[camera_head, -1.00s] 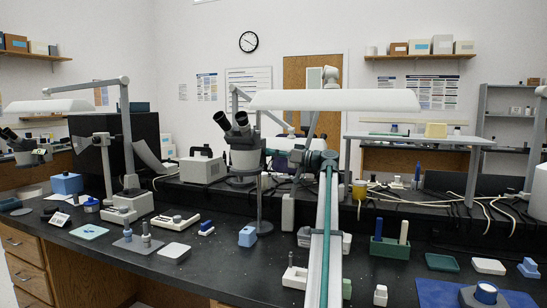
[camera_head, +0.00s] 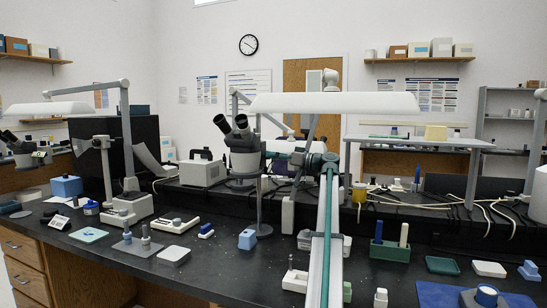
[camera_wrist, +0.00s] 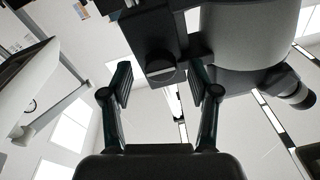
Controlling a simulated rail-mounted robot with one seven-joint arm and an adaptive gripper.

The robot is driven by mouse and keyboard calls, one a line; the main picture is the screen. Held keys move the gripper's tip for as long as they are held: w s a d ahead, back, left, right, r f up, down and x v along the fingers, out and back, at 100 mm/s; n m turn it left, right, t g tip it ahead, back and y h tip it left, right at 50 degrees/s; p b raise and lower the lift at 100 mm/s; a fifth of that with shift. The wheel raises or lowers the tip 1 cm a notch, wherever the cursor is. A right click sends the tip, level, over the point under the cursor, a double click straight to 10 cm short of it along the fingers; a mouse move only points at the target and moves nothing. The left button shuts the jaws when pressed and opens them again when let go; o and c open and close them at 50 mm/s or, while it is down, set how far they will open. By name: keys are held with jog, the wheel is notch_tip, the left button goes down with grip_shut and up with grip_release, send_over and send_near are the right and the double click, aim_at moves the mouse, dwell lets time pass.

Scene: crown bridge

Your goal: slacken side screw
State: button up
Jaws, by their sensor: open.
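My gripper (camera_wrist: 158,88) is open, with one finger to each side of the screw in that view. I see no finger touching the screw, and the depth between them is hard to judge. In the head view my gripper is just right of the microscope, small and partly hidden.
A long white lamp (camera_head: 335,103) hangs above my arm. A grey box (camera_head: 201,171) stands left of the microscope. A green holder (camera_head: 390,250), a blue block (camera_head: 247,239) and several small dental items stand on the black bench. Cables (camera_head: 420,203) lie along the ledge at right.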

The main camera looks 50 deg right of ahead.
jog(key=v, duration=0.7)
jog(key=shift+s, duration=0.1)
